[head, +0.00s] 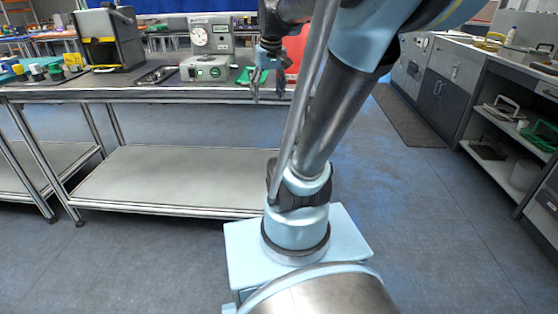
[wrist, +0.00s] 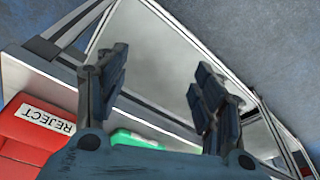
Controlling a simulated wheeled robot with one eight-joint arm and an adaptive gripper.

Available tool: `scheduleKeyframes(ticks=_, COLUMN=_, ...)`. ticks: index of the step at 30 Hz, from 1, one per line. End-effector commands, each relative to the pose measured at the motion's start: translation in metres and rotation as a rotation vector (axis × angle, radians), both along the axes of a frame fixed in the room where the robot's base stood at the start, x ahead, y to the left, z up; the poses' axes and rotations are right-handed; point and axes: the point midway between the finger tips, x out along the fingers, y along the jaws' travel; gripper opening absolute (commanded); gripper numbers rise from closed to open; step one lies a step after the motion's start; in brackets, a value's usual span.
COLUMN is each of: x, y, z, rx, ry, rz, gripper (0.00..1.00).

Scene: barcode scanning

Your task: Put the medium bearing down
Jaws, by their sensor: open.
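My gripper (head: 268,93) hangs at the front edge of the workbench (head: 150,92), in front of a green tray (head: 245,76). In the wrist view my gripper (wrist: 158,68) has its two fingers spread wide apart, with nothing between them. I cannot make out the medium bearing in either view. The green tray also shows in the wrist view (wrist: 138,139), partly hidden by my gripper. A red bin (wrist: 35,132) marked REJECT lies beside it.
A grey machine with a dial (head: 212,45) stands on the bench left of my gripper. A black and yellow frame (head: 110,40) and a dark tray (head: 158,75) are further left. The lower shelf (head: 170,178) is bare. Cabinets (head: 460,75) line the right side.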

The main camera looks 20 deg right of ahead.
Motion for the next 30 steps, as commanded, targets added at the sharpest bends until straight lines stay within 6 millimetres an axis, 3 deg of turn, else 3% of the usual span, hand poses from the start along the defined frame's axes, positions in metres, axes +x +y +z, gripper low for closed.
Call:
scheduleKeyframes(ticks=3, x=-0.042, y=0.000, z=-0.036, rx=-0.003, ry=0.006, rz=-0.027, gripper=0.62)
scheduleKeyframes(ticks=9, x=-0.102, y=0.000, z=-0.098, rx=-0.007, ry=0.016, rz=-0.075, gripper=0.62)
scheduleKeyframes(ticks=15, x=-0.144, y=-0.002, z=-0.149, rx=-0.011, ry=0.024, rz=-0.112, gripper=0.62)
scheduleKeyframes(ticks=21, x=-0.160, y=0.000, z=-0.169, rx=-0.013, ry=0.027, rz=-0.128, gripper=0.62)
scheduleKeyframes(ticks=30, x=-0.160, y=0.000, z=-0.170, rx=-0.013, ry=0.027, rz=-0.129, gripper=0.62)
